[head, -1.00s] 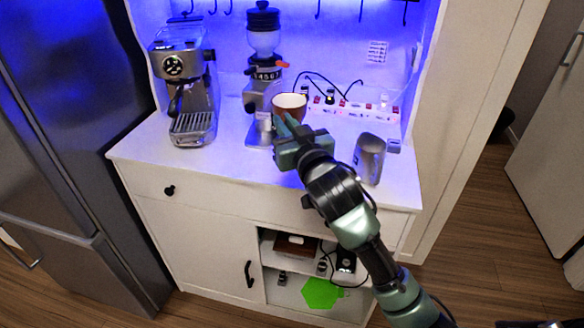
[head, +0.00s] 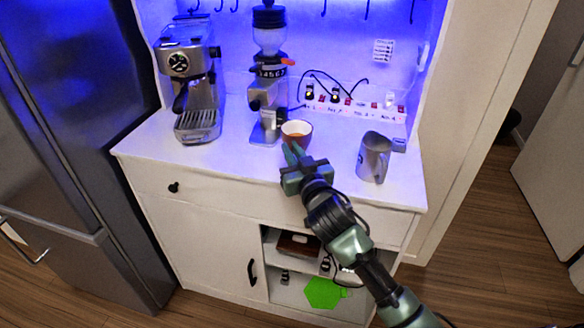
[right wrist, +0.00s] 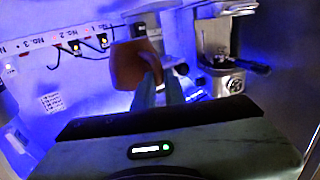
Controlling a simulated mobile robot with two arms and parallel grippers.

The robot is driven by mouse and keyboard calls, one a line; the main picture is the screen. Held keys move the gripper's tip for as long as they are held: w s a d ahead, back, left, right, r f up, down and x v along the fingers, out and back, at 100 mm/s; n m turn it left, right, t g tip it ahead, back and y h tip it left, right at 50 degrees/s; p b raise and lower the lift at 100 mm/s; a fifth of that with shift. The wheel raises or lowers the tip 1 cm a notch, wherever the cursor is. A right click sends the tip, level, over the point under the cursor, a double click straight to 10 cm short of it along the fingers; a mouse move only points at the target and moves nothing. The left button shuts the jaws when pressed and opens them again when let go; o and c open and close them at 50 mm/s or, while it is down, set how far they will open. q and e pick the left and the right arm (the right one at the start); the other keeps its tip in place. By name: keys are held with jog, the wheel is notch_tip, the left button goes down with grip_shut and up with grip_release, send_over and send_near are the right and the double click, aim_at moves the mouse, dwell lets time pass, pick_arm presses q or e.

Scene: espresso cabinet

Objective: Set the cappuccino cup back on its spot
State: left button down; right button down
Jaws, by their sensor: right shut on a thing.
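The cappuccino cup (head: 295,135), brown outside and pale inside, is at the counter, just right of the grinder. It looks upright in the head view. My right gripper (head: 294,153) is shut on its near side. In the right wrist view, the brown cup (right wrist: 130,66) shows with its handle between my fingertips (right wrist: 160,88). I cannot tell whether the cup's base touches the white counter (head: 225,165). My left gripper is not in view.
The coffee grinder (head: 268,75) stands close left of the cup, and the espresso machine (head: 190,85) farther left. A metal pitcher (head: 373,157) stands to the right. A power strip (head: 365,110) with cables lies behind. Counter between cup and pitcher is clear.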

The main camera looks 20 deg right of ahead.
jog(key=shift+f, duration=2.55)
jog(key=shift+f+b, duration=0.15)
jog(key=shift+b, duration=0.2)
jog(key=c, duration=1.5)
grip_release()
jog(key=shift+r, duration=0.25)
jog(key=s+b, duration=0.1)
jog(key=s, duration=1.1)
jog(key=shift+f, duration=0.1)
